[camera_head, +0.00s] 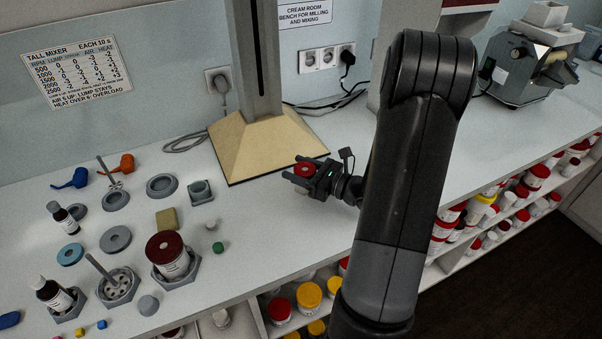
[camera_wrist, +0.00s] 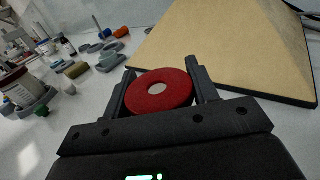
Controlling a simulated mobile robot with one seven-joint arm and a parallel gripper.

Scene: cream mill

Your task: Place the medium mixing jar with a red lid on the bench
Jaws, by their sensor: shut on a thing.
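My gripper (camera_head: 295,172) is over the white bench (camera_head: 345,155), in front of the tall mixer's wooden base, its fingers pointing left. It is shut on a jar with a red lid (camera_head: 306,170). In the wrist view the round red lid (camera_wrist: 160,92) with a pale centre sits between the two dark fingers (camera_wrist: 160,72). The jar's body is mostly hidden by the lid and gripper. I cannot tell whether its bottom touches the bench.
The mixer's base (camera_head: 268,143) stands just behind my gripper. A larger jar with a dark red lid (camera_head: 167,247) stands in a grey holder at left, among bottles, rings and small parts. A grey mill (camera_head: 525,70) is at back right. Shelves of jars (camera_head: 309,296) lie below the bench.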

